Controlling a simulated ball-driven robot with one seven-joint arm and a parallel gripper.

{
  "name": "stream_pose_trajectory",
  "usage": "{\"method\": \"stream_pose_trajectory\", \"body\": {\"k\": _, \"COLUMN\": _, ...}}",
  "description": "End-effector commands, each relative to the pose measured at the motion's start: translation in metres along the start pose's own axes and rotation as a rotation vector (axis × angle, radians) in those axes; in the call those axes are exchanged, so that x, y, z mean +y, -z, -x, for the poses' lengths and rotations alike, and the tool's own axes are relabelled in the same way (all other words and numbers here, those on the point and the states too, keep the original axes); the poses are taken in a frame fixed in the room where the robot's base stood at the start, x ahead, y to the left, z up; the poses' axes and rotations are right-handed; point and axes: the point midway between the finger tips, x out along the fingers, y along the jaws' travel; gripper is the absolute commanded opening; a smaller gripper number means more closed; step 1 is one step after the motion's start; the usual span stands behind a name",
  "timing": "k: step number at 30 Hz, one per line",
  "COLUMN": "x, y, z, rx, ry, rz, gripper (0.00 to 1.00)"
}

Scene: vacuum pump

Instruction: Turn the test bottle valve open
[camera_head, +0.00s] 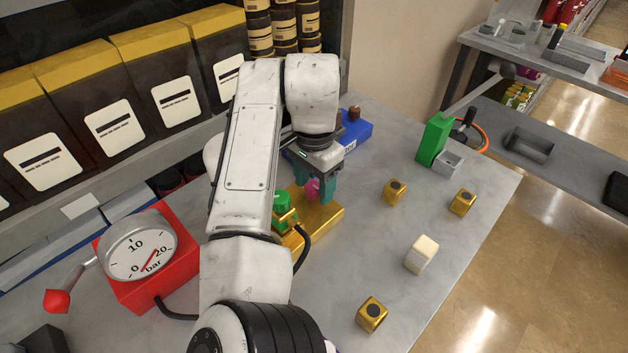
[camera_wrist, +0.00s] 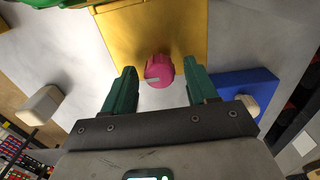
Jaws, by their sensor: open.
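A pink knob (camera_head: 312,187) with a pale line mark sits on a gold block (camera_head: 327,221). In the wrist view the pink knob (camera_wrist: 159,72) lies between the two teal fingers of my gripper (camera_wrist: 161,84), with a gap on each side. In the head view my gripper (camera_head: 316,188) is above the gold block, open and empty. A green valve part (camera_head: 283,208) stands on the same block, partly hidden by my arm. I cannot tell from any label which part is the test bottle valve.
A red box (camera_head: 177,272) with a bar gauge and a red-tipped lever stands at left. A blue block (camera_head: 355,130) with a brown knob is behind my gripper. A green block (camera_head: 434,137), several gold cubes (camera_head: 372,314) and a cream cube (camera_head: 421,254) stand at right, with free table between.

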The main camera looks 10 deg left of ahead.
Motion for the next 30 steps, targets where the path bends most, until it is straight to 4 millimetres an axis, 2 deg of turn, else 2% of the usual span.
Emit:
{"method": "stream_pose_trajectory", "body": {"k": 5, "x": 0.0, "y": -0.0001, "z": 0.0, "rx": 0.0, "ry": 0.0, "rz": 0.0, "gripper": 0.56}}
{"method": "stream_pose_trajectory", "body": {"k": 22, "x": 0.0, "y": 0.0, "z": 0.0002, "rx": 0.0, "ry": 0.0, "rz": 0.0, "gripper": 0.02}}
{"method": "stream_pose_trajectory", "body": {"k": 30, "x": 0.0003, "y": 0.0003, "z": 0.0023, "rx": 0.0, "ry": -0.002, "rz": 0.03, "gripper": 0.02}}
